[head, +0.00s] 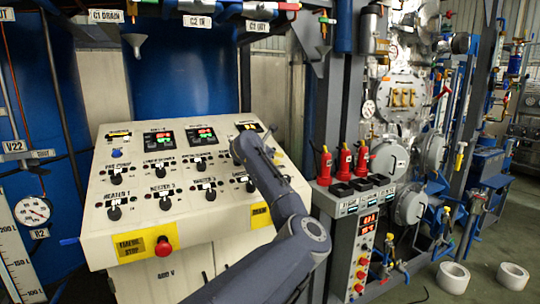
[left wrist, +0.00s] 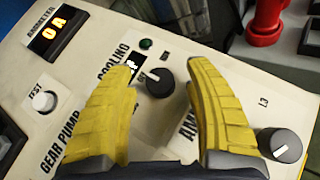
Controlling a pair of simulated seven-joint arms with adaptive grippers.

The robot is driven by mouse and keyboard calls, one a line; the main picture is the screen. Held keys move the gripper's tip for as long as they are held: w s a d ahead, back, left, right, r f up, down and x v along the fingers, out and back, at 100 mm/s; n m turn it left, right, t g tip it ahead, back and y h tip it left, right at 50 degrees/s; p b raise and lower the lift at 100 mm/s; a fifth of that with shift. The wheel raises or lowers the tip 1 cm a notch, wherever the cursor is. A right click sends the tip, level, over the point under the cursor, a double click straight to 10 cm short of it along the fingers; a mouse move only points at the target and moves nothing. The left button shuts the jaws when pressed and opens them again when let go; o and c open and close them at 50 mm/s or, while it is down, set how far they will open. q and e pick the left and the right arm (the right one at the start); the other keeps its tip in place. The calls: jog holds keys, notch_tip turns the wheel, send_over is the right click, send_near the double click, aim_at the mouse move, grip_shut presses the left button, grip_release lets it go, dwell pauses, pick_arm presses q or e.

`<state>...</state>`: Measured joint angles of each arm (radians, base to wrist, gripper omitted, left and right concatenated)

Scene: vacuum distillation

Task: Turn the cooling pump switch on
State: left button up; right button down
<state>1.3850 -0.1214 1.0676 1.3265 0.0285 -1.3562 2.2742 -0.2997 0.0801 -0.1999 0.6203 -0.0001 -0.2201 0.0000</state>
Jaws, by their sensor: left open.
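The cooling pump switch (left wrist: 160,83) is a round black knob with a white mark toward its upper left, beside the partly covered COOLING lettering (left wrist: 112,66). My left gripper (left wrist: 163,66) has two yellow fingers, open, one on each side of the knob with gaps visible. I cannot tell how far above the panel the fingertips are. A small dark green lamp (left wrist: 146,43) sits above the knob. In the head view my left arm reaches over the right part of the cream control panel (head: 215,222); its gripper and the switch are hidden there. My right gripper is not in view.
Near the switch are a second black knob (left wrist: 281,145) marked L3, a white TEST button (left wrist: 44,101) and an ammeter display (left wrist: 58,33). A red emergency stop button (head: 163,246) is on the panel's front.

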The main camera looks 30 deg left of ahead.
pick_arm(q)
jog(key=shift+c, duration=0.2)
grip_shut()
dwell(0.3)
